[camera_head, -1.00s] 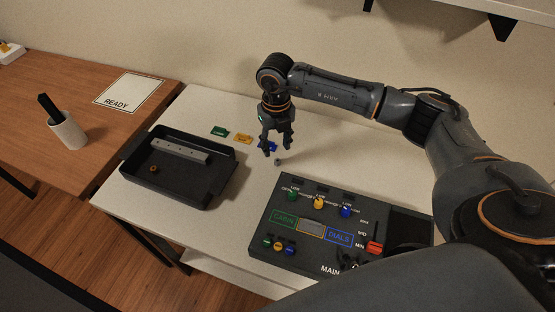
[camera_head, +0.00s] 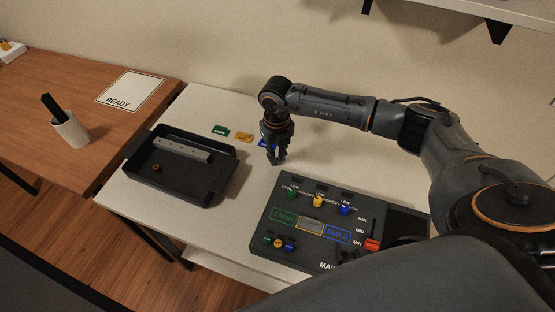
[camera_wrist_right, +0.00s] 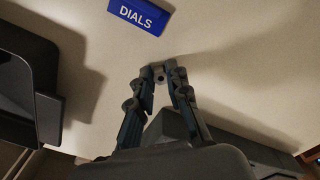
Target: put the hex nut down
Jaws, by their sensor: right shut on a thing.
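The hex nut (camera_wrist_right: 159,74) is a small grey piece with a dark hole, seen between my right fingertips in the wrist view. My right gripper (camera_head: 275,161) is shut on it, low over the white table (camera_head: 245,185), between the black tray and the control panel. In the head view the fingers hide most of the nut. I cannot tell whether the nut touches the table. The right gripper also shows in the wrist view (camera_wrist_right: 160,76). My left gripper is not in view.
A black tray (camera_head: 190,198) holds a grey bar (camera_head: 180,149) and a small orange-brown ring (camera_head: 156,167). A control panel (camera_head: 270,212) stands front right.

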